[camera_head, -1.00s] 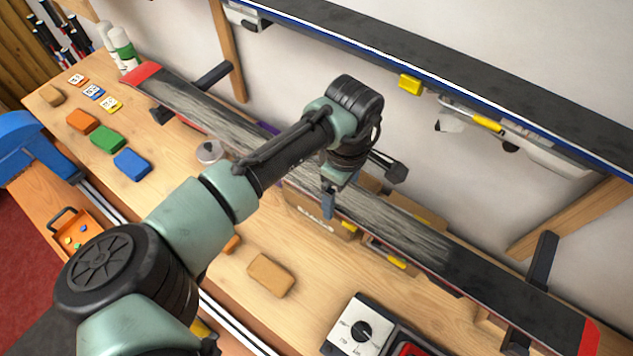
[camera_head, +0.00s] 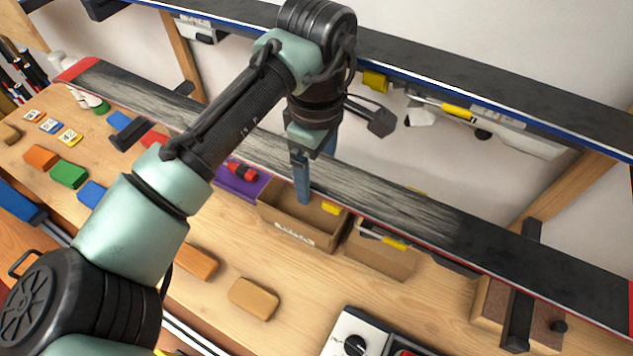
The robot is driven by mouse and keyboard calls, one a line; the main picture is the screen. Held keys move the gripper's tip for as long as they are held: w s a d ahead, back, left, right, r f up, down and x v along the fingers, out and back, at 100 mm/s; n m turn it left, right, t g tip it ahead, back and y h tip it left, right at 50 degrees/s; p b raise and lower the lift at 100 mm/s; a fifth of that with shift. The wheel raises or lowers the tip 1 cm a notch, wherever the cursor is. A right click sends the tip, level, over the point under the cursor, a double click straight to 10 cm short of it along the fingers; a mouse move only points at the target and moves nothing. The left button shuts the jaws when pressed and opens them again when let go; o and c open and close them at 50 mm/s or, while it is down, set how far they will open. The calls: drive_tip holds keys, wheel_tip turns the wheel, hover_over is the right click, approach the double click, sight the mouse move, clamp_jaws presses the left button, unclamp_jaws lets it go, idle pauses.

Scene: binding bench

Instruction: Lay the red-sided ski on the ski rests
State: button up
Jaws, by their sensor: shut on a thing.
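The red-sided ski (camera_head: 395,205) runs from upper left to lower right, with a dark, grey-streaked face and red along its near edge. Its left tip is red, and its right end is cut off by the picture edge. The ski rests are black arms: the left one (camera_head: 128,136) and the right one (camera_head: 518,322). The ski crosses over both. I cannot tell whether it touches them.
A second, blue-edged ski (camera_head: 450,85) is above, along the wall. Open cardboard boxes (camera_head: 300,225) and a purple tray (camera_head: 238,182) with a red-handled tool (camera_head: 243,171) are below the held ski. Coloured blocks (camera_head: 68,174) lie at left; a dial unit (camera_head: 352,335) stands in front.

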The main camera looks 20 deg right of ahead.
drive_tip(key=shift+r+p, duration=1.75)
drive_tip(key=shift+r, duration=0.1)
